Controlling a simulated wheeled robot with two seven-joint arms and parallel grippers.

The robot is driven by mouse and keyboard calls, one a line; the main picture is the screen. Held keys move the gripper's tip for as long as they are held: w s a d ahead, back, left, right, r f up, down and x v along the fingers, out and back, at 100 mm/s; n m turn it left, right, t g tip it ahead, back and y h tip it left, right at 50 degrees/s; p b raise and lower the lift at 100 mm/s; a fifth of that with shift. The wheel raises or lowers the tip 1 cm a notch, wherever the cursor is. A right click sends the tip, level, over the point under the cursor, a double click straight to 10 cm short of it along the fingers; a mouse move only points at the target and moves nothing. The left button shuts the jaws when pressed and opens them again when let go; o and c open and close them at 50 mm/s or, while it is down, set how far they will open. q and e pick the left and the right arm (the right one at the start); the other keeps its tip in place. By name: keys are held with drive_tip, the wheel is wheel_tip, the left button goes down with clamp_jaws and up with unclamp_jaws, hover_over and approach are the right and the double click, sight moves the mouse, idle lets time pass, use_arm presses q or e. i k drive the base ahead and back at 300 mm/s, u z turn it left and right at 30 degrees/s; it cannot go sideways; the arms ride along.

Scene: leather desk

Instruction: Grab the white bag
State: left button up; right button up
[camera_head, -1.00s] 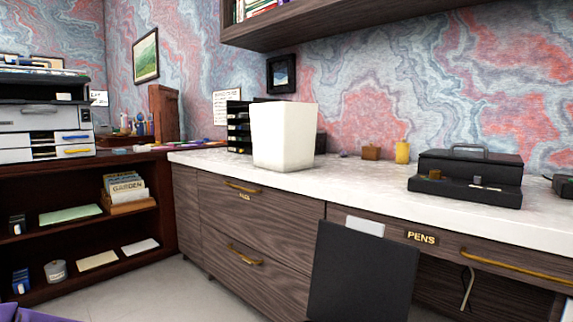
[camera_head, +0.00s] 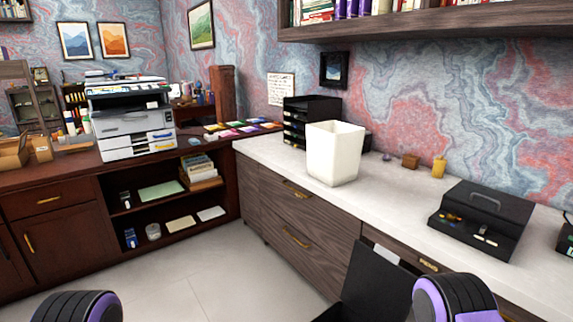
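A white, open-topped, bag-like container (camera_head: 334,156) stands upright on the pale countertop (camera_head: 400,190), near its far left end. It is the only thing in view that looks like the white bag. Two rounded black and purple parts of my own body show at the bottom edge, one at the lower left and one at the lower right. No gripper fingers show on either side. Nothing touches the white bag.
A black cash box (camera_head: 483,218) sits right on the counter. A black tray stack (camera_head: 307,122) stands behind the bag. A black chair back (camera_head: 372,285) stands before the counter. A printer (camera_head: 130,120) is on the left desk. A shelf (camera_head: 400,18) hangs above. The floor (camera_head: 200,270) is clear.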

sight(334, 148)
drive_tip(key=u, duration=0.95)
drive_tip(key=i, duration=3.65)
drive_tip(key=z, duration=4)
drive_tip(key=i, duration=0.25)
drive_tip(key=u, duration=0.1)
